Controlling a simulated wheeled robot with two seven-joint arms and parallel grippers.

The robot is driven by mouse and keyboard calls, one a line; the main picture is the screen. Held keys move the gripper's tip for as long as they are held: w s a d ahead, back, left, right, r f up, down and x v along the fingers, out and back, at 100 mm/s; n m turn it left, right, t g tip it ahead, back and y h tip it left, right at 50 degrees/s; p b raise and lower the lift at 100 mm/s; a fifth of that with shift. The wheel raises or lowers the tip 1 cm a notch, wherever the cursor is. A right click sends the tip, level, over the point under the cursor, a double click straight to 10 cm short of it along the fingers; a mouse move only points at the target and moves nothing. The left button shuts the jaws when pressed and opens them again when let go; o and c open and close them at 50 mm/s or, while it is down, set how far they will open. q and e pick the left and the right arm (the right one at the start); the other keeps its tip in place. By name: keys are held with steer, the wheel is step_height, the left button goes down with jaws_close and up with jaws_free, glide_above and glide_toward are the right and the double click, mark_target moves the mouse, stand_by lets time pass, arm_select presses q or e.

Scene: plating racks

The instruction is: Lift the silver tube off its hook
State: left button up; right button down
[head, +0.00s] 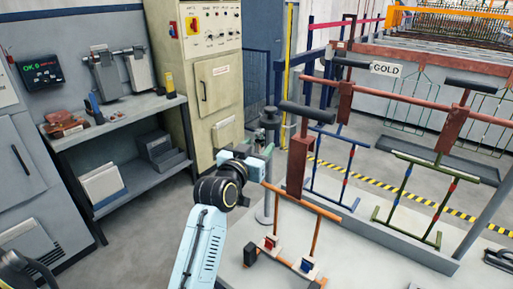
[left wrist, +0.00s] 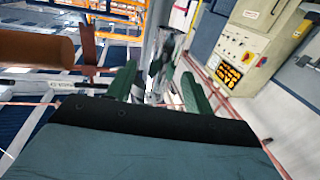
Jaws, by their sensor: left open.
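My left gripper (head: 262,160) is beside a grey upright stand (head: 269,122), left of the orange rack. Its fingertips are hard to make out in the head view. In the left wrist view, the green fingers of the left gripper (left wrist: 160,92) are spread open. A shiny, mirror-like piece (left wrist: 166,52), which looks like the silver tube, shows beyond and between them. I cannot tell whether the fingers touch it, and its hook is not clear. In the head view I cannot pick the tube out from the stand. My right gripper is not in view.
An orange rack (head: 318,237) with red and blue clips stands close to the right of my arm. Blue (head: 351,160) and green (head: 407,172) racks hang behind it. A cream control cabinet (head: 212,85) and a shelf bench (head: 118,120) stand to the left.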

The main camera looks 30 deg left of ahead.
arm_select(q)
steer(key=c, duration=1.1)
steer(key=o, duration=0.3)
steer(key=shift+c, duration=1.4)
steer(key=shift+r, duration=0.15)
steer(key=shift+s+r+p, duration=0.2)
steer(key=shift+r+p, duration=0.2)
steer(key=shift+p, duration=0.35)
steer(key=shift+s+r, duration=0.1)
steer(key=shift+s, duration=0.05)
